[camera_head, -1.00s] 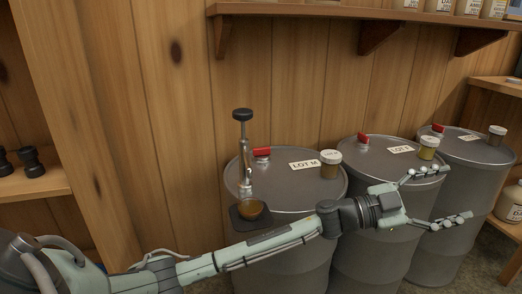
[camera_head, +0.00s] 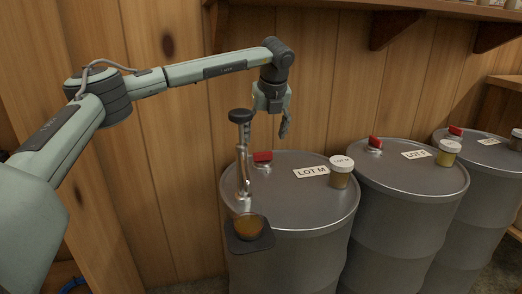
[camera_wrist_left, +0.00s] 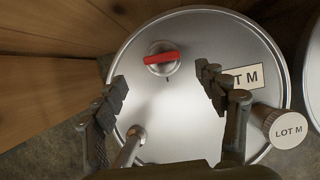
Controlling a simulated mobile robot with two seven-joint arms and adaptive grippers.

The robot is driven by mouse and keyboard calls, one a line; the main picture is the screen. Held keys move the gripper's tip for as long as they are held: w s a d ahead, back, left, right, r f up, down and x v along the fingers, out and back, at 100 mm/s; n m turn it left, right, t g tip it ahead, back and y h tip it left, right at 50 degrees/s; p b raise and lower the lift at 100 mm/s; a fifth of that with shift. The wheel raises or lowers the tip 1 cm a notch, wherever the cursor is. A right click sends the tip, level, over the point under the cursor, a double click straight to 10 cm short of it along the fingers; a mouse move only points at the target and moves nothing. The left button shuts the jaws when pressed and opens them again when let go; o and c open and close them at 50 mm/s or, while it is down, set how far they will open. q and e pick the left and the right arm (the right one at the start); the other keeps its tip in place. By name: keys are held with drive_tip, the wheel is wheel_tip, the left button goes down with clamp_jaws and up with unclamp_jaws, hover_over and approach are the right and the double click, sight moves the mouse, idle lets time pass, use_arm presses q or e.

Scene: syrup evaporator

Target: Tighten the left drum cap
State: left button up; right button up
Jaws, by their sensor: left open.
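The left drum (camera_head: 300,215) is grey metal with a LOT M label (camera_head: 311,172) on its lid. Its red-handled cap (camera_head: 262,158) sits near the back left of the lid. In the left wrist view the cap (camera_wrist_left: 161,58) shows its red bar lying nearly level across a round metal base. My left gripper (camera_head: 284,128) hangs above the lid, pointing down, behind the pump's black knob. In the left wrist view the gripper (camera_wrist_left: 165,90) is open and empty, its fingers apart on either side of and below the cap in the picture. My right gripper is not in view.
A metal hand pump (camera_head: 242,165) with a black knob stands at the lid's left, above a dark tray holding a cup of amber syrup (camera_head: 249,226). A sample jar (camera_head: 341,171) stands at the lid's right. More drums (camera_head: 415,205) stand to the right. A wall shelf (camera_head: 400,14) is above.

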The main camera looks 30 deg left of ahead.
sight(263, 153)
use_arm(q)
drive_tip(key=x, duration=0.7)
drive_tip(key=shift+f, duration=0.2)
drive_tip(key=c, duration=1.1)
